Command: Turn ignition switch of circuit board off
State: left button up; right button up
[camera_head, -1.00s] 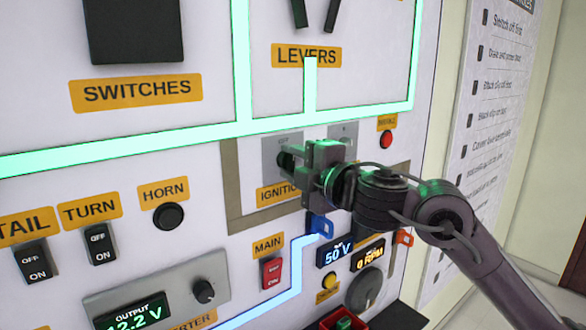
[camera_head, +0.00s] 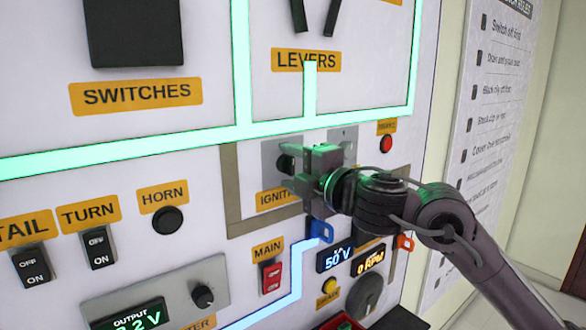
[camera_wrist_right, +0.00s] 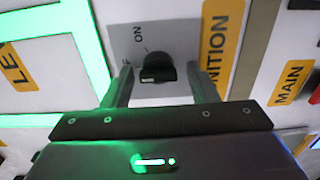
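The ignition switch is a black rotary knob (camera_wrist_right: 157,68) on a grey plate (camera_wrist_right: 190,35) beside the yellow IGNITION label. In the head view the knob (camera_head: 285,163) shows just left of my right gripper (camera_head: 308,168). In the right wrist view the right gripper's fingers (camera_wrist_right: 160,82) are apart, one on each side of the knob. I cannot tell whether they touch it. An ON mark shows by the knob; the OFF mark is partly hidden by a finger. The knob's exact setting is unclear. My left gripper is not in view.
The red MAIN switch (camera_head: 271,277), a blue clip (camera_head: 321,230) and the 50 V display (camera_head: 336,257) sit below the gripper. A red button (camera_head: 386,144) is to its right.

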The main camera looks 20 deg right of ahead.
jog(key=b+v, duration=0.2)
jog(key=v, duration=0.6)
dwell(0.4)
